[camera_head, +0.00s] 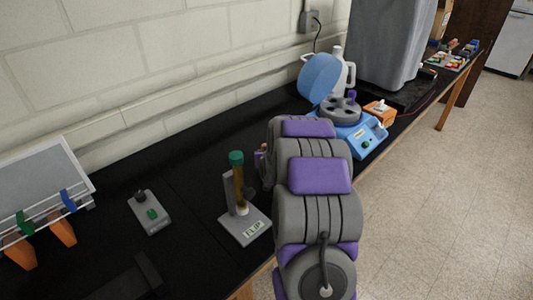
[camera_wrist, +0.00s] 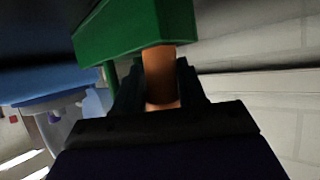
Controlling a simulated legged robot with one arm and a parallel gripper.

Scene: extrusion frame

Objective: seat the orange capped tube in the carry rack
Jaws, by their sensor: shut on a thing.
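In the wrist view my gripper (camera_wrist: 160,85) has its dark fingers on both sides of an orange-brown tube (camera_wrist: 160,72). A large green, cap-like piece (camera_wrist: 135,27) is above the tube, at the top of the picture. In the head view my arm hides the gripper and what it holds. A separate green-capped amber tube (camera_head: 238,178) stands upright in a small grey stand labelled FLIP (camera_head: 243,228), left of my arm. I cannot tell for sure which object is the carry rack.
A blue centrifuge (camera_head: 366,138) with its lid raised stands beyond my arm. An orange box (camera_head: 380,109) is beside it. A small grey device (camera_head: 150,213) lies between.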

